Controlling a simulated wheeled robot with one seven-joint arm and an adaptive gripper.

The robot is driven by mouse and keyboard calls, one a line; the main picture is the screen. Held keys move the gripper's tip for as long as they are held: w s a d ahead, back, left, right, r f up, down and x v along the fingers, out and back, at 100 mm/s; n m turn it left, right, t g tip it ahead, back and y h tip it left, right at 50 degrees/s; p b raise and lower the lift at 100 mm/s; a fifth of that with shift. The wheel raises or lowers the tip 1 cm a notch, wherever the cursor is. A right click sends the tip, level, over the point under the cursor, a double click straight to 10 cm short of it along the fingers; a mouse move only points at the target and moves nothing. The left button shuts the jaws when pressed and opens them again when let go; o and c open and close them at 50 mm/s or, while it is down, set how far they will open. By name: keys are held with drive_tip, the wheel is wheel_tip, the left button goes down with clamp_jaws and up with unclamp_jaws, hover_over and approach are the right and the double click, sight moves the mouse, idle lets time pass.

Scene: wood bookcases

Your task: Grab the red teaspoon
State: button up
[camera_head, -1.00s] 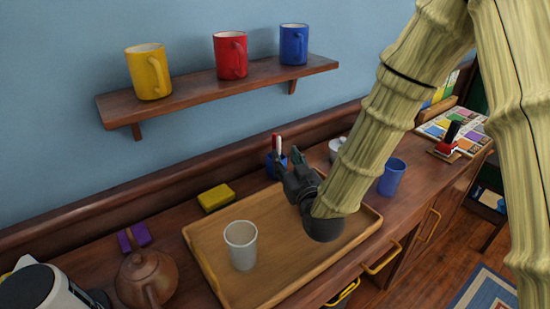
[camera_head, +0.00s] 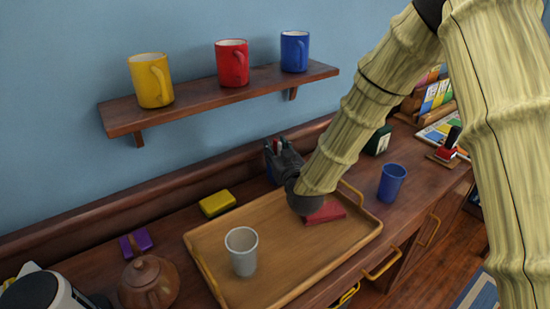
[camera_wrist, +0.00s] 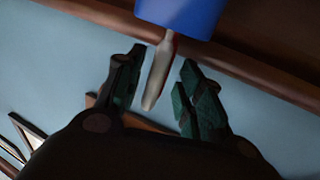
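A blue holder (camera_wrist: 182,14) shows at the top of the wrist view, with a pale grey-white handle-like piece (camera_wrist: 158,72) sticking out of it. My gripper (camera_wrist: 166,68) is open, with one finger on each side of this piece and visible gaps to both. In the head view my gripper (camera_head: 279,148) is at the back of the counter, behind the tray, over the holder and largely hiding it. A small red piece (camera_head: 276,147) shows between the fingers there. I cannot tell whether it is the red teaspoon.
A wooden tray (camera_head: 215,275) holds a white cup (camera_head: 242,252) and a flat red object (camera_head: 325,212). A yellow block (camera_head: 217,203) and blue cup (camera_head: 392,182) stand nearby. A wall shelf (camera_head: 220,97) with yellow, red and blue mugs is above.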

drive_tip(key=shift+w+a, duration=0.15)
drive_tip(key=shift+w, duration=0.35)
clamp_jaws()
